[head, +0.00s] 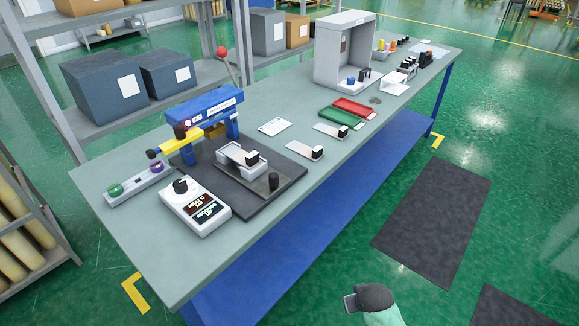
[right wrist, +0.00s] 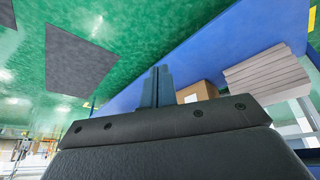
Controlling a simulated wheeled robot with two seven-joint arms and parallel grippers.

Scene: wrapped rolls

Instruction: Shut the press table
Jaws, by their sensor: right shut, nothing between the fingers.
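The blue press (head: 208,118) stands on the near left part of the grey-green workbench (head: 140,240). A yellow part with a black end sticks out from its front left. The press table, a dark flat plate (head: 228,187), extends out from under the blue frame toward the front edge. It carries a white holder (head: 240,160) with a small black and pale part in it and a short black knob (head: 273,181) at its front. My left gripper is out of view.
A white control box (head: 196,205) with a black dial and a strip with green and purple buttons (head: 141,183) sit beside the press. Red and green trays (head: 344,112) and a grey cabinet (head: 345,50) stand further back. The floor right of the bench is open, with dark mats (head: 432,217).

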